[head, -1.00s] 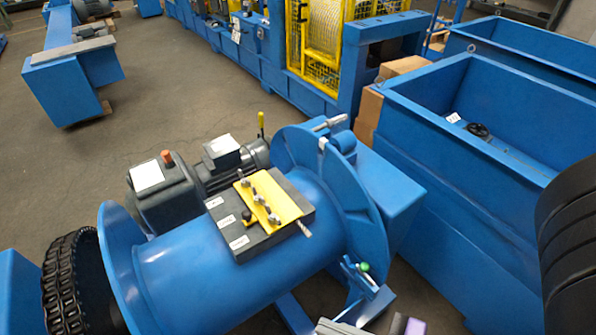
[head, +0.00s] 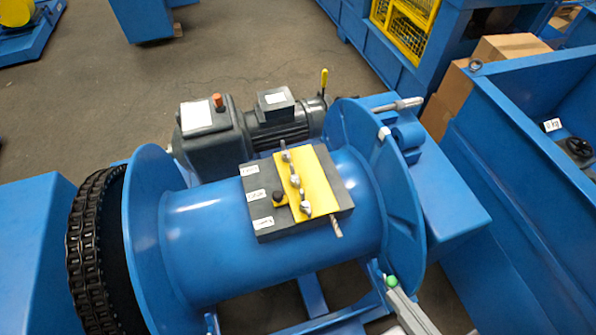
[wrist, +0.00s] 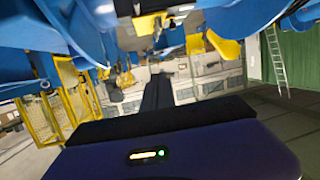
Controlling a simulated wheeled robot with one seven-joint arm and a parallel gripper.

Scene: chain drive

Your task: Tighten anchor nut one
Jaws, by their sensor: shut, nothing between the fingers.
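A yellow plate (head: 318,170) lies on a dark grey block (head: 262,222) on top of the blue drum (head: 210,245). Three metal nut-like fasteners stand in a row on it: far (head: 286,156), middle (head: 295,180) and near (head: 305,208). Three small white labels sit along the block's left side, too small to read, so I cannot tell which fastener is nut one. My gripper (wrist: 157,92) shows in the wrist view as a dark shut pair of fingers, empty, beyond its dark purple body. It is apart from the nuts; I cannot place it in the head view.
A black knob (head: 279,198) sits beside the fasteners. The drum has blue flanges (head: 150,215) and a heavy chain (head: 88,250) at left. A motor (head: 275,122) stands behind. A blue bin (head: 520,180) and cardboard boxes (head: 505,48) are at right. Open floor (head: 80,110) lies at upper left.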

